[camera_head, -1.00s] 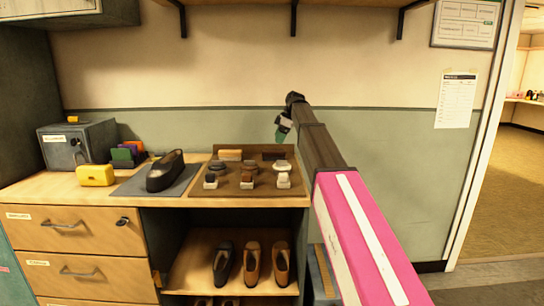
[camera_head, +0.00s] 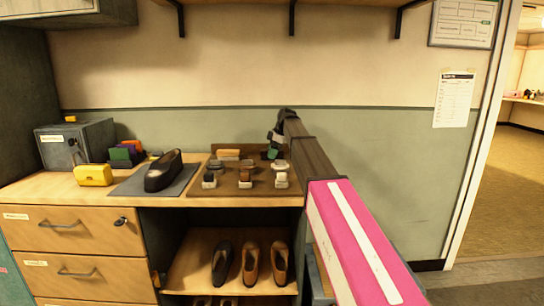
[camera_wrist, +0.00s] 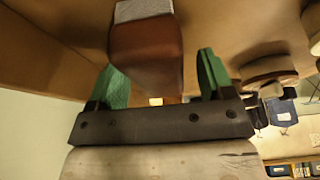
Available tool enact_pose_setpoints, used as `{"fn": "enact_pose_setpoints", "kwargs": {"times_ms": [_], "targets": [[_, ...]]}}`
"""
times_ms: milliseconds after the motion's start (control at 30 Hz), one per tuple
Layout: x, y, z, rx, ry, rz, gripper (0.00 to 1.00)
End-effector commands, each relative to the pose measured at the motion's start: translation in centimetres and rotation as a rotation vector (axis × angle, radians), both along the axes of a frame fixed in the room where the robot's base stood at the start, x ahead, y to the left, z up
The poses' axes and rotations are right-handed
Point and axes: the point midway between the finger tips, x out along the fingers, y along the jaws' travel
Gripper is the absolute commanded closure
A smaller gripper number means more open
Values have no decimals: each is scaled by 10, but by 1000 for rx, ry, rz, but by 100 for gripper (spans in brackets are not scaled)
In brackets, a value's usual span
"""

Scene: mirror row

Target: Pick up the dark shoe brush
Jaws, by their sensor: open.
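In the wrist view a dark reddish-brown block with a pale grey end, apparently the dark shoe brush (camera_wrist: 146,48), lies between the two green fingers of my gripper (camera_wrist: 160,64). The fingers are apart, with a visible gap to the block on the right side; I cannot tell whether the left finger touches it. In the head view my gripper (camera_head: 272,150) is low over the back right of the brown tray (camera_head: 232,189) and mostly hides the brush there.
A light wooden brush (camera_head: 229,154) lies at the tray's back left, with several tins and small brushes in front. A black shoe (camera_head: 163,172) stands on a grey mat left of the tray, near a yellow sponge (camera_head: 93,175). The wall is close behind.

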Motion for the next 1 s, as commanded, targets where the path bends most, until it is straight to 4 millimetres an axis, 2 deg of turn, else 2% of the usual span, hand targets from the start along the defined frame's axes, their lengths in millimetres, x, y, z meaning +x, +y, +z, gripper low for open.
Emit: {"fn": "enact_pose_setpoints", "kwargs": {"times_ms": [733, 767, 900, 933, 1000], "targets": [[0, 0, -5, 0, 0, 0, 26], [0, 0, -5, 0, 0, 0, 29], [0, 0, -5, 0, 0, 0, 74], [0, 0, -5, 0, 0, 0, 81], [0, 0, -5, 0, 0, 0, 81]]}}
